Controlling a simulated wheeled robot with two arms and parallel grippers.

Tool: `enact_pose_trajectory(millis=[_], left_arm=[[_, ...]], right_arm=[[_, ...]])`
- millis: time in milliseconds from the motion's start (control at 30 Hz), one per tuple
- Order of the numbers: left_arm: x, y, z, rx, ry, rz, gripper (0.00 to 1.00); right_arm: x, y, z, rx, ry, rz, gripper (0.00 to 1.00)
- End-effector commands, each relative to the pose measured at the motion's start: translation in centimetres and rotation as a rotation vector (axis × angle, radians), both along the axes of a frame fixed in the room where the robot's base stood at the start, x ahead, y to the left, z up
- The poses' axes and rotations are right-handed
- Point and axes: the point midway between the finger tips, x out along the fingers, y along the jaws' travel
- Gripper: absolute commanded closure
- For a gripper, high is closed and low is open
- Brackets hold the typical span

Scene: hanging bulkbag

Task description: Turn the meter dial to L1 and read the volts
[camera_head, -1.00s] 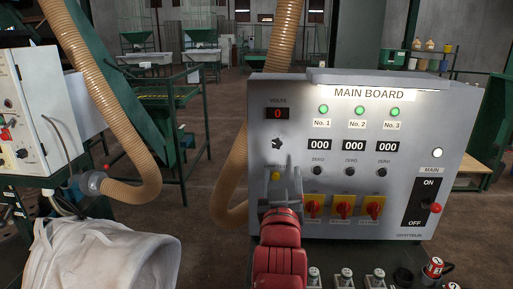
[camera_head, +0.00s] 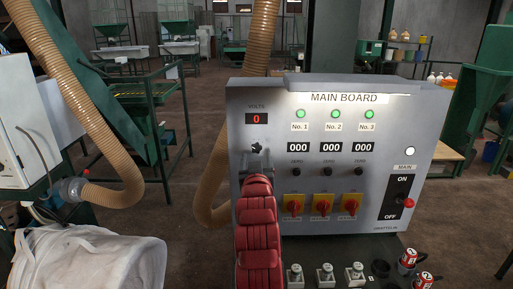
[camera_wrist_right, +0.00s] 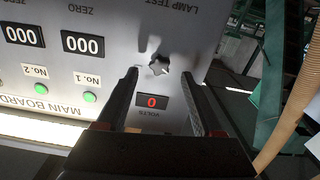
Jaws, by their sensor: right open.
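The meter dial (camera_head: 256,147) is a small dark knob on the grey main board, below the VOLTS display (camera_head: 256,118), which reads 0 in red. My right gripper (camera_head: 256,158) is in front of the board at the dial, mostly hidden behind my red arm. In the right wrist view the board is upside down. There my right gripper (camera_wrist_right: 159,76) is open, with one finger on each side of the dial (camera_wrist_right: 159,66) and the display (camera_wrist_right: 152,101). I cannot tell whether the fingers touch the dial. The position lettering is unreadable. My left gripper is out of view.
The main board (camera_head: 412,140) has three green lamps, three 000 counters, three red-yellow switches (camera_head: 322,206) and a MAIN ON/OFF lever (camera_head: 400,198). A beige hose (camera_head: 210,185) hangs left of the board. A white bulk bag (camera_head: 85,258) is at lower left.

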Motion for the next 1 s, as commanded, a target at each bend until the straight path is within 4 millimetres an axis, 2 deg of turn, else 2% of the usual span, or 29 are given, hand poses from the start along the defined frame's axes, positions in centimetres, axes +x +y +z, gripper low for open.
enact_pose_trajectory(millis=[100,233,667,1000], left_arm=[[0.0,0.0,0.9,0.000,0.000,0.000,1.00],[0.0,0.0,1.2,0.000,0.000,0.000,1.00],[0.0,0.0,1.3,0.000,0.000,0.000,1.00],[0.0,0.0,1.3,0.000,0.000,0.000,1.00]], right_arm=[[1.7,0.0,0.3,-0.002,0.000,0.000,0.31],[2.9,0.0,0.0,-0.002,0.004,0.000,0.31],[3.5,0.0,-0.1,0.000,0.000,0.001,0.33],[3.5,0.0,-0.1,0.000,0.000,0.001,0.94]])
